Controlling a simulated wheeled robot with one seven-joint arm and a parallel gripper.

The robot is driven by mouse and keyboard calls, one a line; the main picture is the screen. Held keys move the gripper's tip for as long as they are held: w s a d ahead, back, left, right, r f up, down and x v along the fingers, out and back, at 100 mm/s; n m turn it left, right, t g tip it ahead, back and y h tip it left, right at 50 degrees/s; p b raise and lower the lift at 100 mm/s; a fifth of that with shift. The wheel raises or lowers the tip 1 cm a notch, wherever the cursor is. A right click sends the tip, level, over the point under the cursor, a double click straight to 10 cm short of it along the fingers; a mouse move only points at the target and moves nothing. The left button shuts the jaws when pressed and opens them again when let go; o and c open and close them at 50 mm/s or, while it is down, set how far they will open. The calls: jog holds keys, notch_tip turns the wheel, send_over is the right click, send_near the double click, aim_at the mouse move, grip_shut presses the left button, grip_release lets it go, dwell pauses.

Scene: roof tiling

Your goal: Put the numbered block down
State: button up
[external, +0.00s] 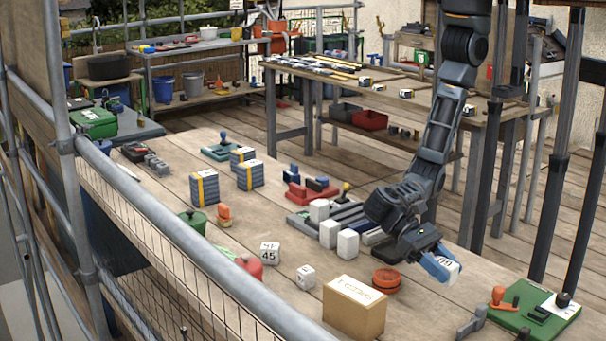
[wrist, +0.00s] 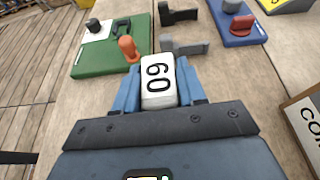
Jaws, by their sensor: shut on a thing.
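The numbered block is a white block with black digits that read as 60 or 09, sideways in the wrist view (wrist: 158,82). It also shows in the external view (external: 449,266), near the table's right edge. My gripper (external: 441,268) is shut on it, with a blue finger on each side in the wrist view (wrist: 158,92). The block appears held above the wooden table (external: 222,275); its underside is hidden, so I cannot tell the exact gap. A white cube marked 45 (external: 270,253) and a smaller marked white cube (external: 306,277) stand on the table to the left.
A cardboard box (external: 354,308) and a round orange-red item (external: 386,281) stand left of my gripper. A green board (wrist: 108,52) with an orange-handled tool lies beyond the block. A grey bracket (wrist: 184,48) and a blue board (wrist: 238,27) lie nearby. White blocks (external: 348,245) stand behind.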

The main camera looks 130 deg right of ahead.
jog(key=a+r+b+v, duration=0.1)
jog(key=v, duration=0.8)
jog(key=w+d+m+t+h+p, duration=0.15)
jog(key=w+d+m+t, duration=0.4)
jog(key=d, duration=0.55)
jog(key=w+d+m+t+h+p, duration=0.1)
jog(key=w+d+m+t+h, duration=0.4)
jog(key=d, duration=0.7)
jog(key=d+m+t+h+p, duration=0.25)
jog(key=d+m+h, duration=0.5)
jog(key=d, duration=2.05)
send_over(244, 243)
jog(key=shift+t, duration=0.4)
notch_tip(244, 243, down, 6)
jog(key=shift+s+d+f, duration=0.1)
jog(key=shift+d, duration=0.05)
jog(key=shift+f, duration=2)
jog(key=shift+f, duration=0.15)
